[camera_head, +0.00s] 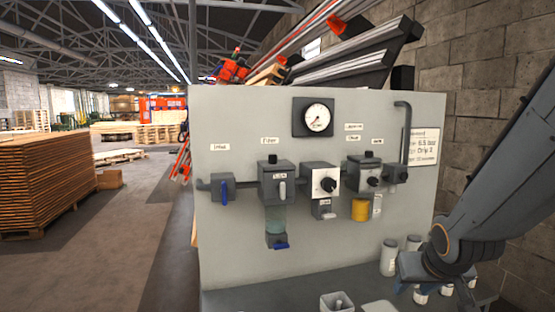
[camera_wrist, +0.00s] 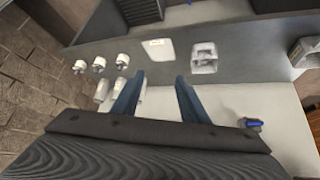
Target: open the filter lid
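The filter (camera_head: 277,183) is a dark grey box on the upright panel, under a label that appears to read "Filter". It has a black knob on top and a pale handle (camera_head: 283,189) on its labelled front. A clear greenish bowl (camera_head: 276,219) hangs below it, with a blue-handled fitting (camera_head: 277,242) at the bottom. I cannot make out a lid seam; the front looks closed. My gripper is at the lower right in the head view, well apart from the filter. In the wrist view my gripper (camera_wrist: 158,98) has two blue fingers spread apart, with nothing between them.
A gauge (camera_head: 317,118), a blue-handled inlet valve (camera_head: 223,188), a regulator (camera_head: 321,183) and a yellow-bowled unit (camera_head: 362,208) share the panel. White canisters (camera_head: 389,257) stand near my gripper. The shelf holds an open box (camera_head: 337,303) and a white card (camera_wrist: 158,48).

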